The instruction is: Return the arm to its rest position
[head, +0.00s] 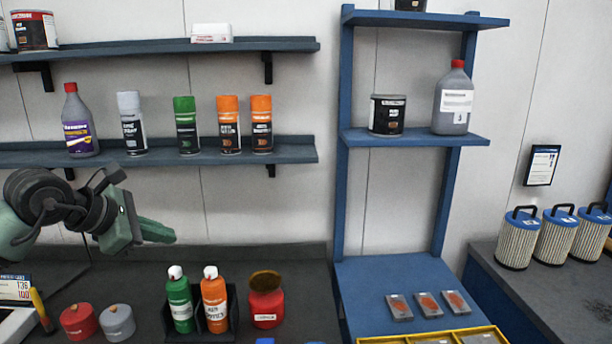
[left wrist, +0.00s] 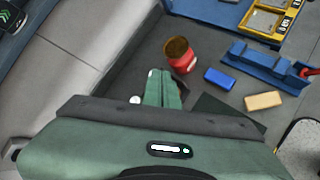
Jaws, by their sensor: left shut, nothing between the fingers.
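My left arm comes in from the left in the head view, and its green gripper (head: 160,232) is held above the dark workbench (head: 120,285). The left gripper is shut and empty, its fingers pointing right. In the left wrist view the closed fingers (left wrist: 162,90) show over the bench, left of and below the red container with a brown round top (left wrist: 180,55). No object touches the fingers. My right gripper is not in either view.
Below the gripper stand a caddy with a green bottle (head: 180,300) and an orange bottle (head: 214,300), the red container (head: 266,300) and two round pots (head: 78,320). Shelves with spray cans (head: 229,125) line the wall behind. A blue rack (head: 345,190) stands to the right.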

